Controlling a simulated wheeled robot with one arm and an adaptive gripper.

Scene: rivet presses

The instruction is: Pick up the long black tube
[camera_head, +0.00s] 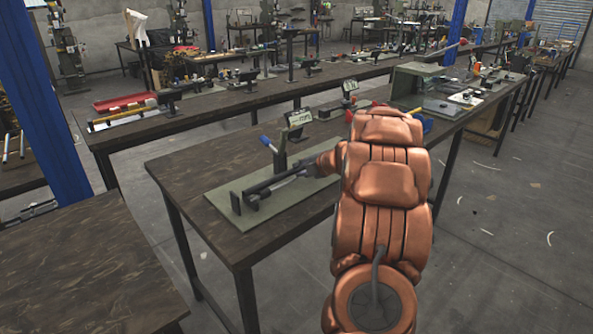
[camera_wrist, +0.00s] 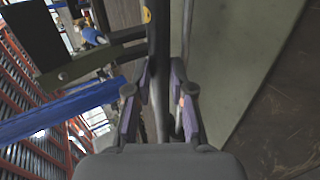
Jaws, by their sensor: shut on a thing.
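The long black tube (camera_wrist: 158,45) runs upright through the wrist view, between the two fingers of my gripper (camera_wrist: 161,78). My gripper is shut on it. In the head view, the tube (camera_head: 268,184) appears as a dark bar low over a grey-green base plate (camera_head: 222,203), left of my arm. My gripper (camera_head: 297,174) is small and dark there, and its fingertips are hard to make out. The tube's right end is hidden by my gripper and arm. I cannot tell whether the tube touches the plate or its dark end bracket (camera_head: 236,203).
A dark post with a sign (camera_head: 299,118) and a blue-handled lever (camera_head: 266,141) stand close behind the tube. The plate lies on a dark wooden table (camera_head: 185,160). Another bare tabletop (camera_head: 80,265) is at front left. A blue pillar (camera_head: 45,100) rises at left.

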